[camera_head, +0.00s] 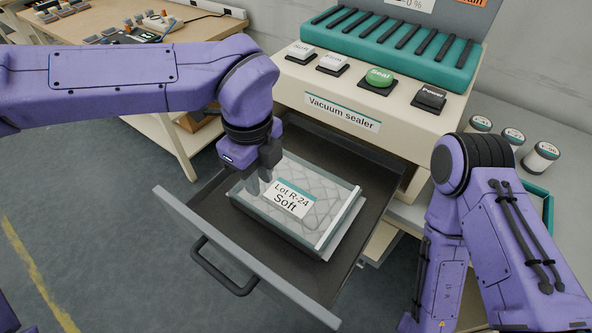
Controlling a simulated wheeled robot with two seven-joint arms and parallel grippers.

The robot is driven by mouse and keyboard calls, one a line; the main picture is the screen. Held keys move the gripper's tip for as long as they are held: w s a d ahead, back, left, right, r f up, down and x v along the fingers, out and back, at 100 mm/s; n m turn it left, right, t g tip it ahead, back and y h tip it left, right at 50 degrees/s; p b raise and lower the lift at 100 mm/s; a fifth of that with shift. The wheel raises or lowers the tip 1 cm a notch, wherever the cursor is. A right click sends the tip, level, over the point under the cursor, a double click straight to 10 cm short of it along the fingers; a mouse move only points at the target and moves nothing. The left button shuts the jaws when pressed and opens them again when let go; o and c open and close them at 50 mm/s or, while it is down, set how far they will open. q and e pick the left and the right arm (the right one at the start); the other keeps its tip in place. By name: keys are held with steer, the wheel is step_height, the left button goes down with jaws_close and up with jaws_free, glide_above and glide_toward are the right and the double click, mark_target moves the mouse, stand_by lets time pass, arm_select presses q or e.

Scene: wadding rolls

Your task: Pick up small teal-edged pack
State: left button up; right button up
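The teal-edged pack (315,200) lies flat in the open drawer (372,165) of the vacuum sealer. It is a clear quilted pack with a white label reading "Lot R-24 Soft". My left gripper (260,190) points down at the pack's left edge, close to the label. Its fingers overlap the pack in the picture, and I cannot tell whether they touch or grip it. My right arm comes in at the lower right, and its gripper is out of view.
The vacuum sealer (400,110) stands behind the drawer with Soft, Firm, Seal and Power buttons. The drawer's front panel and handle (222,270) face the lower left. Several labelled white rolls (541,157) stand on the right counter. A wooden table (110,18) is at the back left.

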mark_target(267, 216)
arm_select(q)
steer(key=f, duration=0.2)
steer(key=shift+s+f, duration=0.25)
steer(key=shift+f, duration=0.15)
steer(key=f, duration=0.2)
steer(key=f+p, duration=0.1)
steer(key=f, duration=0.4)
steer(key=shift+s+d+p, duration=0.25)
steer(key=shift+d+p, duration=0.05)
steer(key=shift+d, duration=0.05)
steer(key=shift+s, duration=0.3)
steer(key=shift+w+f, duration=0.1)
jaws_close()
arm_select(e)
steer(key=shift+s+r, duration=0.45)
steer(key=shift+r, duration=0.4)
